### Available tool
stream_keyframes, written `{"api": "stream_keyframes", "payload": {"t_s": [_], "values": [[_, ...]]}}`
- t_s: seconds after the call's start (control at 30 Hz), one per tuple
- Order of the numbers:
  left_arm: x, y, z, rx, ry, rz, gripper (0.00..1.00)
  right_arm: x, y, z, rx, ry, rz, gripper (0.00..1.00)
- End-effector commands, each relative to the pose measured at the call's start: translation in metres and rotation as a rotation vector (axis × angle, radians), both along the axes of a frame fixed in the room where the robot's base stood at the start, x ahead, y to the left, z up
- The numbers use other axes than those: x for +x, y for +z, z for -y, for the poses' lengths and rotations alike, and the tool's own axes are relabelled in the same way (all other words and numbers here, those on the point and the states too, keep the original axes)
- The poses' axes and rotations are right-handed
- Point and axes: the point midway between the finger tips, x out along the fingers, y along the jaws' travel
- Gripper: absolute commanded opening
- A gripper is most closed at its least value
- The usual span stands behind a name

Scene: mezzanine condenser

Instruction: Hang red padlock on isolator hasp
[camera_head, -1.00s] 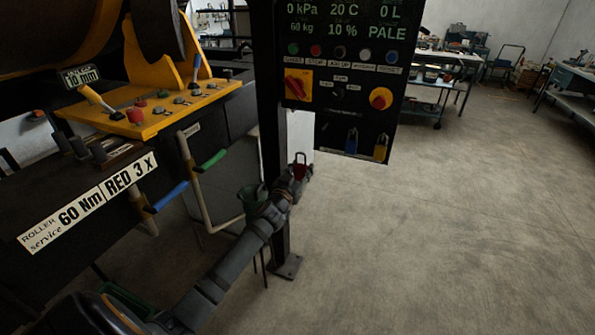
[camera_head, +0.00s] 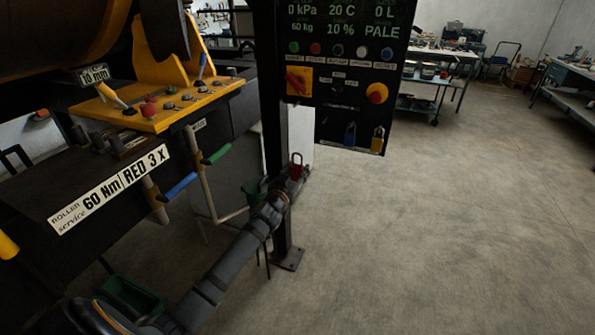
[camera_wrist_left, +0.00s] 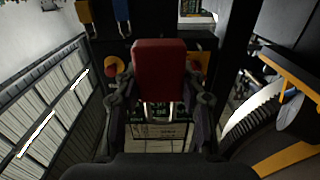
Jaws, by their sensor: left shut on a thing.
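The red padlock (camera_head: 296,166) is upright at the tip of my left gripper (camera_head: 299,175), shackle upward in the head view. The gripper is shut on it. In the left wrist view the red padlock body (camera_wrist_left: 158,70) sits between the two fingers. The isolator, a red handle on a yellow plate (camera_head: 298,82), is on the black panel (camera_head: 345,105), above the held padlock and apart from it. In the wrist view the isolator (camera_wrist_left: 200,62) is partly hidden behind the padlock. I cannot make out the hasp. My right gripper is not in view.
A blue padlock (camera_head: 350,135) and a yellow padlock (camera_head: 377,140) hang at the panel's bottom. A red emergency button (camera_head: 376,93) is right of the isolator. The panel's post (camera_head: 277,130) stands close behind my gripper. The floor (camera_head: 440,230) at right is clear.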

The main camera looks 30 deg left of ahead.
Motion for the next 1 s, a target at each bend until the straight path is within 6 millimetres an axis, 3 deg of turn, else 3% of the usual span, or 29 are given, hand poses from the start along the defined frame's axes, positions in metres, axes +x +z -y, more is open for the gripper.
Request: {"api": "stream_keyframes", "payload": {"t_s": [0.17, 0.4, 1.0], "values": [[0.000, 0.011, 0.000, 0.001, 0.000, 0.001, 0.05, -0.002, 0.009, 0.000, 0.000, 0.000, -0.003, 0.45], [-0.002, 0.011, 0.000, 0.001, 0.000, 0.001, 0.05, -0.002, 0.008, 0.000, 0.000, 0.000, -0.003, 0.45], [-0.043, 0.012, 0.006, 0.002, 0.000, 0.000, 0.05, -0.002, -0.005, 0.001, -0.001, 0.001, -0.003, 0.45]]}}
